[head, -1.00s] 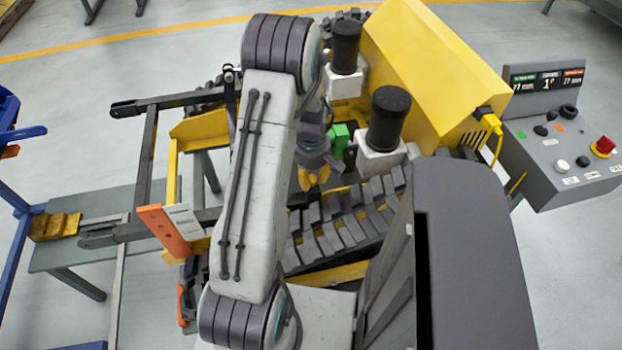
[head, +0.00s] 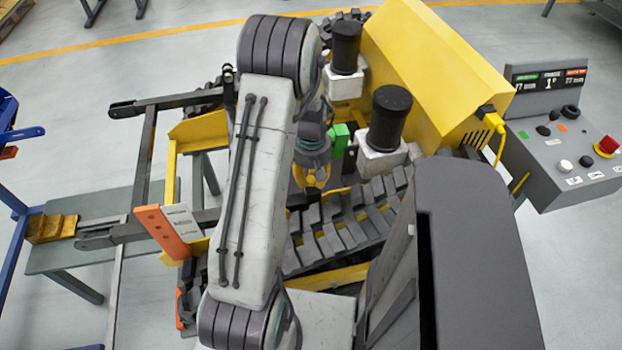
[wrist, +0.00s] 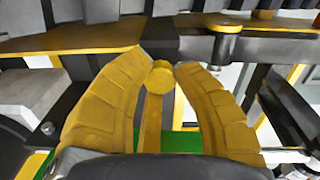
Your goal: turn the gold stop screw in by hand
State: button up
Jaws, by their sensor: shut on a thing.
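The gold stop screw (wrist: 160,78) shows in the wrist view as a round gold head on a narrow gold shank, between the tips of my two yellow fingers. My gripper (wrist: 160,66) is shut on its head. In the head view my gripper (head: 312,188) hangs just right of my arm, beside a green block (head: 339,138) and above the black track. The screw cannot be made out in the head view, where my gripper and arm cover that spot.
A black-capped cylinder (head: 389,118) stands close right of my gripper, with the yellow housing (head: 440,70) behind it. The black track (head: 345,228) lies below. A control box (head: 565,150) stands at the right. An orange-and-white plate (head: 158,232) is left of my arm.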

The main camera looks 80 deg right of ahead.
jog(key=m, duration=0.4)
jog(key=shift+b, duration=0.35)
jog(key=shift+m, duration=0.3)
jog(key=m, duration=0.2)
jog(key=shift+f+m+b, duration=0.1)
jog(key=shift+m+b, duration=0.2)
jog(key=shift+b, duration=0.05)
jog(key=m+b, duration=0.1)
jog(key=m, duration=0.6)
jog(key=o, duration=1)
